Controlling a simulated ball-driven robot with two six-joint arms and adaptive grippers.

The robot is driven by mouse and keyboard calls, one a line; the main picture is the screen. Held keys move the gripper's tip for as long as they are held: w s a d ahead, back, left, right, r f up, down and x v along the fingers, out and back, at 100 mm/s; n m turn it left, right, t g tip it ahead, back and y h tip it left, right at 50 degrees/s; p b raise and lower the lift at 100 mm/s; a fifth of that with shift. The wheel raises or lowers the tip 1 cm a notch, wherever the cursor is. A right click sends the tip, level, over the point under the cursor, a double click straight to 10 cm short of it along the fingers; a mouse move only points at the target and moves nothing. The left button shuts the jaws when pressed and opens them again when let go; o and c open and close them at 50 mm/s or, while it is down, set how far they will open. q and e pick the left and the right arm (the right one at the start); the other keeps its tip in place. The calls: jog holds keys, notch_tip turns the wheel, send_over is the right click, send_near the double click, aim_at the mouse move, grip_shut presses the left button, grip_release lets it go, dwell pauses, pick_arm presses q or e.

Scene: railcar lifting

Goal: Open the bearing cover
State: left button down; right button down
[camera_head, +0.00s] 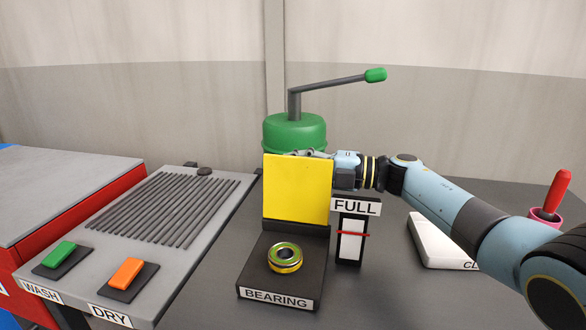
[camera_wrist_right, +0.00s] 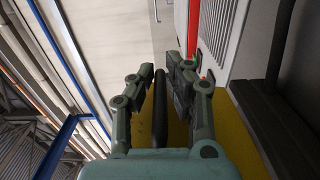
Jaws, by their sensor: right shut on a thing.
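The yellow bearing cover (camera_head: 297,189) stands upright at the rear of the black base marked BEARING (camera_head: 262,282). A shiny gold-green bearing (camera_head: 285,258) sits exposed on that base. My right gripper (camera_head: 308,154) reaches in from the right behind the cover's top edge, partly hidden by it. In the right wrist view my right gripper (camera_wrist_right: 162,82) has its fingers on both sides of a dark bar (camera_wrist_right: 160,112), shut on it as the cover's handle. The yellow cover (camera_wrist_right: 238,135) also shows there beside the fingers. My left gripper is not in view.
A green drum (camera_head: 294,132) with a crank lever stands behind the cover. A FULL gauge (camera_head: 350,240) stands right of the base, with a white block (camera_head: 437,243) beyond. A grey panel (camera_head: 190,259) with green WASH and orange DRY switches is at left.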

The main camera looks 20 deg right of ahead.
jog(key=c, duration=1.4)
grip_release()
jog(key=shift+f, duration=0.1)
jog(key=shift+o, duration=0.2)
jog(key=v, duration=1.2)
